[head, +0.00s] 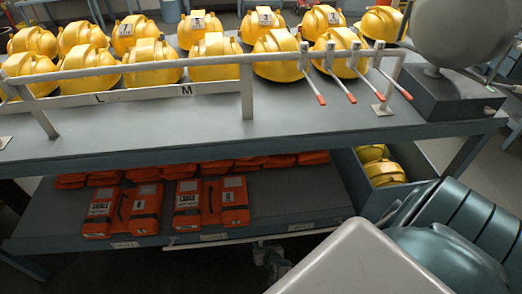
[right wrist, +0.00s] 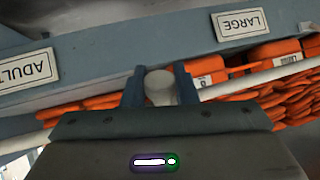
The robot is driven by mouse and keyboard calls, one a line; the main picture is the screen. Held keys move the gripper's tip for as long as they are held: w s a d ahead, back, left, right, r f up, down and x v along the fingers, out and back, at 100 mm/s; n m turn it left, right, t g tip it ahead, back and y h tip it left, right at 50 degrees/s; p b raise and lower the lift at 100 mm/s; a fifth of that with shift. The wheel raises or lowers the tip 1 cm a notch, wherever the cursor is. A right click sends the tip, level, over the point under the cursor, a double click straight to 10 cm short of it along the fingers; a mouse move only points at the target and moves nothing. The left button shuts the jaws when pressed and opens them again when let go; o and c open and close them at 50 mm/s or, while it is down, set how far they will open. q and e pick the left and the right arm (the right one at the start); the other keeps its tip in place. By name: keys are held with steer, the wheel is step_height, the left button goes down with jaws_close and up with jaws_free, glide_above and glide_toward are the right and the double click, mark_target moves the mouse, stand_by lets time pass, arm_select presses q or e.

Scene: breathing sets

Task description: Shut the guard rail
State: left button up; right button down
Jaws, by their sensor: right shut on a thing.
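The guard rail (head: 232,241) is a thin pale bar along the front of the lower shelf, at or just below its labelled edge. In the right wrist view the guard rail (right wrist: 258,79) runs across to both sides of my right gripper (right wrist: 160,76). The gripper's two blue-grey fingers are shut on a pale rounded part (right wrist: 159,88) of the rail, its handle or knob. In the head view my right gripper (head: 272,250) is small and dark below the shelf front, and its grip is hard to see. My left gripper is not in view.
Orange packs (head: 211,203) lie on the lower shelf (head: 290,197) behind the rail. A bin (head: 345,177) of yellow helmets stands at its right. The upper shelf (head: 190,128) holds yellow helmets behind a fixed-looking grey bar (head: 190,67) with several red-tipped hooks (head: 352,98).

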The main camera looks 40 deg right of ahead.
steer(key=shift+w+d+r+p, duration=0.2)
steer(key=shift+w+r+p, duration=0.2)
steer(key=shift+r, duration=0.3)
steer(key=w+d+r+g+y+p, duration=0.2)
steer(key=w+d+r+g+p, duration=0.1)
steer(key=w+r+g+p, duration=0.1)
steer(key=shift+w+m+g+y+p, duration=0.3)
steer(key=shift+w+m+g+p, duration=0.15)
steer(key=shift+p, duration=0.8)
steer(key=shift+w, duration=0.1)
steer(key=c, duration=1.3)
jaws_free()
steer(key=shift+o, duration=0.8)
steer(key=shift+f, duration=0.15)
steer(key=shift+s, duration=0.2)
